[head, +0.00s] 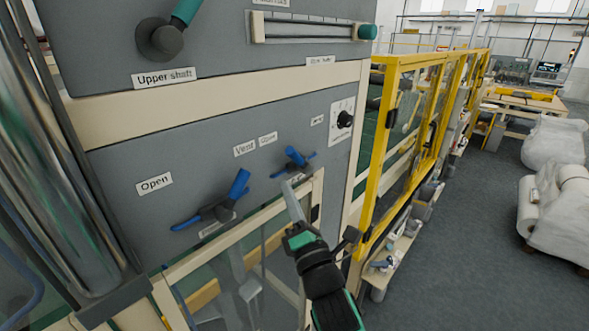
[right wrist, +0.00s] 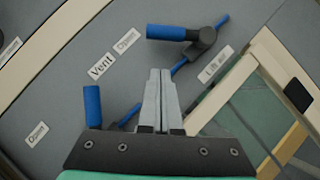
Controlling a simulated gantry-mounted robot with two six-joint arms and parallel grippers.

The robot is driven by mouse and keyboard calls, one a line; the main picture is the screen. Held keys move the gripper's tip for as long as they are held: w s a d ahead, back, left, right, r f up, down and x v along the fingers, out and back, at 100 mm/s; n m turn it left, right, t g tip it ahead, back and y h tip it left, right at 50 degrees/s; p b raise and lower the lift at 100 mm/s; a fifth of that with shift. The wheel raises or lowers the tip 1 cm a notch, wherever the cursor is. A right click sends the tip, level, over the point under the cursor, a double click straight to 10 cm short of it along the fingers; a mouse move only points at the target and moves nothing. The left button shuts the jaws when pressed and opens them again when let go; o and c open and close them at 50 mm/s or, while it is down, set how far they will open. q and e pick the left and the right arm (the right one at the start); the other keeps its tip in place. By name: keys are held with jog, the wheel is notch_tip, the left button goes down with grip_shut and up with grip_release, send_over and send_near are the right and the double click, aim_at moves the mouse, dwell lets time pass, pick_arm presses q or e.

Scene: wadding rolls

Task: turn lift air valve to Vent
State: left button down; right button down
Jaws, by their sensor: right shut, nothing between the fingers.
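The lift air valve (head: 295,160) is the right-hand blue valve on the grey panel. In the right wrist view its thick blue handle (right wrist: 170,33) points left, with a thin blue bar across the dark hub, and a "Lift air" label (right wrist: 217,65) beside it. The "Vent" label (head: 244,149) is up and left of this valve in the head view. My right gripper (head: 287,187) is shut and empty, its tips just below the valve; I cannot tell whether they touch the bar. In the right wrist view the fingers (right wrist: 162,75) partly hide the panel. My left gripper is out of view.
A second blue valve (head: 220,205) sits lower left, with an "Open" label (head: 154,183) beside it. A beige-framed window (head: 235,230) lies below the valves. A black knob (head: 345,119) and a yellow guard frame (head: 377,150) stand to the right. White wrapped rolls lie far right.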

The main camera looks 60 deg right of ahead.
aim_at(295, 160)
jog(key=shift+w+d+r+p, duration=0.1)
jog(key=shift+d+r+p, duration=0.3)
jog(key=shift+d+r, duration=0.45)
jog(key=shift+w+d+r+p, duration=0.1)
jog(key=shift+d+r+p, duration=0.4)
jog(key=shift+d, duration=0.5)
jog(key=shift+r, duration=0.15)
jog(key=shift+d+r+m+p, duration=0.1)
jog(key=shift+r+m+p, duration=0.1)
jog(key=shift+m+p, duration=0.25)
